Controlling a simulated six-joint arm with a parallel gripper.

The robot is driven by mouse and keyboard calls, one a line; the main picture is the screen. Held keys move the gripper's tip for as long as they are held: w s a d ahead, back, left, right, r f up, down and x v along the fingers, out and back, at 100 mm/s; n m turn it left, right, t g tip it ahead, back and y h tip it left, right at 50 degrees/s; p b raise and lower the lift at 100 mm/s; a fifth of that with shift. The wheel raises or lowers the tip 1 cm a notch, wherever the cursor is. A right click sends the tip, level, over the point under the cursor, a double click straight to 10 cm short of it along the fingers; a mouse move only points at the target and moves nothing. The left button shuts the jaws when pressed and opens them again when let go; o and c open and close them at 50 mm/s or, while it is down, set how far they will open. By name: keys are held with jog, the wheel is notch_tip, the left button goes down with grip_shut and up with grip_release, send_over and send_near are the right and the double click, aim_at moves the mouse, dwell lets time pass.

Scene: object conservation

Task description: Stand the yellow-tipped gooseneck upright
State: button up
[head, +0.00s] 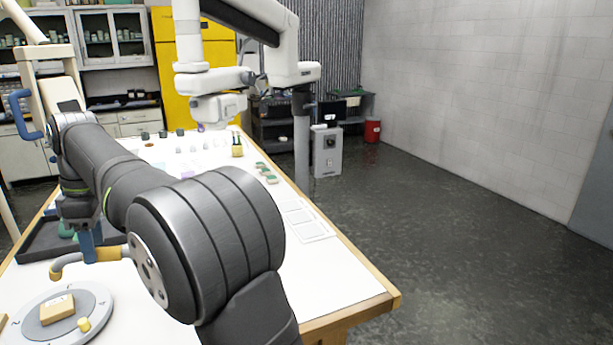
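A tan curved tube with a yellow section, which looks like the gooseneck (70,261), shows at the lower left in the head view. It runs roughly level, and one end hooks downward. My gripper (88,250) points down, with blue fingers right at the tube. The fingers overlap the tube in the picture, and I cannot tell whether they grip it. The tube's right end is partly hidden beside my arm.
A grey round dial (92,303) bears a tan block (57,308) and a small yellow piece (84,324). A dark tray (35,243) lies behind the tube. Several small items stand at the table's far end. A white arm-like machine (290,60) overhangs there. The table's right front (330,285) is clear.

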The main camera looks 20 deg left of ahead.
aim_at(100, 260)
jog(key=w+d+r+g+y, duration=0.25)
jog(key=d+r, duration=0.55)
jog(key=r, duration=0.5)
jog(key=shift+t, duration=0.25)
jog(key=x, duration=1.6)
jog(key=shift+a+f, duration=0.1)
jog(key=shift+f, duration=0.35)
jog(key=shift+w+r, duration=0.1)
grip_shut()
